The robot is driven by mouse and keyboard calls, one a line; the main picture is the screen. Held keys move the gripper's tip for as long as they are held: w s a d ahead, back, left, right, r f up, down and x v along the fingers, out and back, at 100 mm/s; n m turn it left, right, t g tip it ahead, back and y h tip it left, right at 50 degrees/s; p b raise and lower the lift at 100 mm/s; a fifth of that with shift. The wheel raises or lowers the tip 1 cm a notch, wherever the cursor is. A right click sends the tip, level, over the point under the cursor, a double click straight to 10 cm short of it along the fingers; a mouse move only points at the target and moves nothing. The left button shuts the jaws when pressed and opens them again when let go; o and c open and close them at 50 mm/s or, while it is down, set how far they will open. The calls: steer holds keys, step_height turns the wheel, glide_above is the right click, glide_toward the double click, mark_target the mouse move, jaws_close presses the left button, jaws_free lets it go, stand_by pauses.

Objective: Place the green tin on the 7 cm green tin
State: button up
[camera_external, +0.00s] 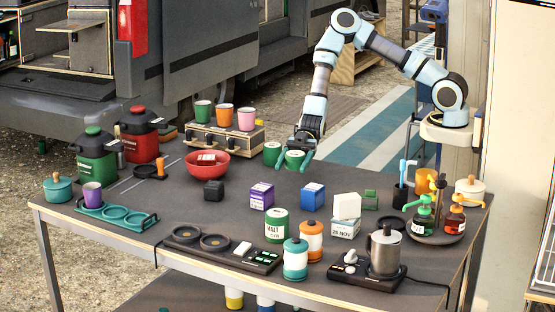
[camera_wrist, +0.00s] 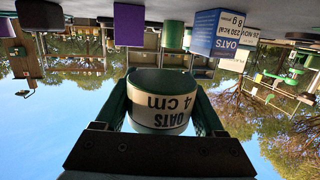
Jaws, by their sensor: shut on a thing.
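My gripper (camera_external: 293,166) is at the back of the table, its fingers shut around a green tin (camera_external: 294,158) with a pale label. In the wrist view, which is upside down, this tin (camera_wrist: 158,98) reads "OATS 4 cm" and sits between the two fingers. I cannot tell whether it touches the table. A larger green tin (camera_external: 276,226) with a white label stands upright near the table's front middle, apart from my gripper; its small print is hard to read. It appears in the wrist view (camera_wrist: 173,36) between a purple and a blue box. Its top looks bare.
Another green tin (camera_external: 271,154) stands just left of my gripper. A red bowl (camera_external: 208,166), purple box (camera_external: 262,196), blue box (camera_external: 313,197) and white boxes (camera_external: 346,228) surround the middle. Teal-white (camera_external: 295,261) and orange-white (camera_external: 312,243) canisters stand close to the larger green tin's front right.

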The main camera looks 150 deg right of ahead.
steer(key=w+a+r+b, duration=0.1)
steer(key=w+r, duration=0.2)
steer(key=w, duration=1.1)
step_height(320, 180, up, 7)
steer(key=b, duration=0.2)
glide_above(277, 228)
steer(key=shift+y, duration=0.3)
steer(key=f, duration=0.3)
steer(key=f+p, duration=0.1)
steer(key=f, duration=0.5)
steer(key=shift+w+d+f+p, duration=0.2)
steer(key=shift+d+f+p, duration=0.05)
steer(key=shift+f+p, duration=0.1)
steer(key=shift+f, duration=0.15)
steer(key=o, duration=1.4)
